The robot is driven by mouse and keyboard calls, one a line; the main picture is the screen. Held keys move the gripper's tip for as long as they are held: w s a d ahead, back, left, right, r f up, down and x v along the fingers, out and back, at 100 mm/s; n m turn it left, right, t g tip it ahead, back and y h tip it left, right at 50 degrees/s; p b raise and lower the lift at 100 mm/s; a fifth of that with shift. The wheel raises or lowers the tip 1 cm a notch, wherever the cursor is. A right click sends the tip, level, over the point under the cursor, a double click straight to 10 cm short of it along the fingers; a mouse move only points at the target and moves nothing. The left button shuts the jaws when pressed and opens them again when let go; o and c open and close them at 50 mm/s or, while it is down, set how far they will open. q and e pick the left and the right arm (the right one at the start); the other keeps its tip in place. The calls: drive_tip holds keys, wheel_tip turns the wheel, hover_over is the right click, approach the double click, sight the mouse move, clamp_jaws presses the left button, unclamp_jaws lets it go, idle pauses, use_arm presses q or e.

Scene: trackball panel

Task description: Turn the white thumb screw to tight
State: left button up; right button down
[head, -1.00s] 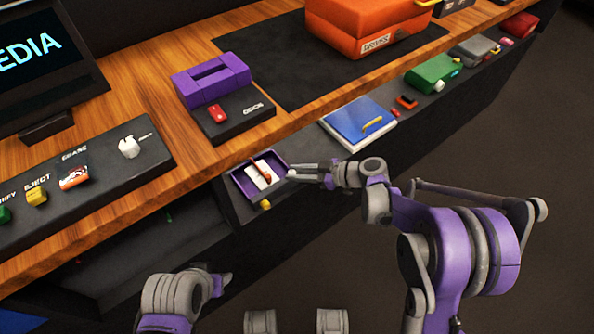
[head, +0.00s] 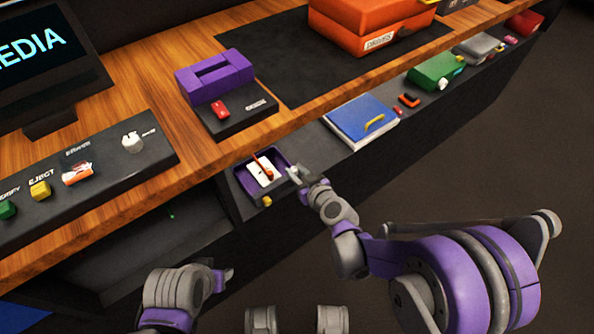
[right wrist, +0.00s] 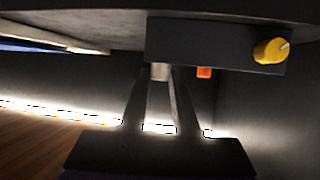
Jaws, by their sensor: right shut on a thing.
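In the right wrist view, a small pale, whitish cylinder (right wrist: 160,71), which looks like the white thumb screw, sticks out from a dark box. My right gripper (right wrist: 161,80) is shut on it with narrow fingers. In the head view my right gripper (head: 298,177) is at the right side of the small purple tray (head: 243,181), and the screw cannot be told from the fingertips. The tray holds a white block (head: 259,172) and a thin orange stick. My left gripper (head: 226,277) is low in the head view, away from everything; its opening does not show clearly.
A yellow knob (head: 267,201) is on the tray's front, also in the right wrist view (right wrist: 268,51). The wooden counter (head: 300,120) overhangs behind. A white knob (head: 132,144) sits on the left panel.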

drive_tip(key=shift+m+h, duration=0.3)
idle(0.4)
drive_tip(key=c, duration=0.7)
unclamp_jaws()
drive_tip(key=shift+o, duration=0.2)
drive_tip(key=p+v, duration=0.2)
drive_tip(key=v, duration=0.8)
drive_tip(key=shift+s, duration=0.4)
drive_tip(key=shift+d, duration=0.1)
drive_tip(key=shift+c, duration=0.3)
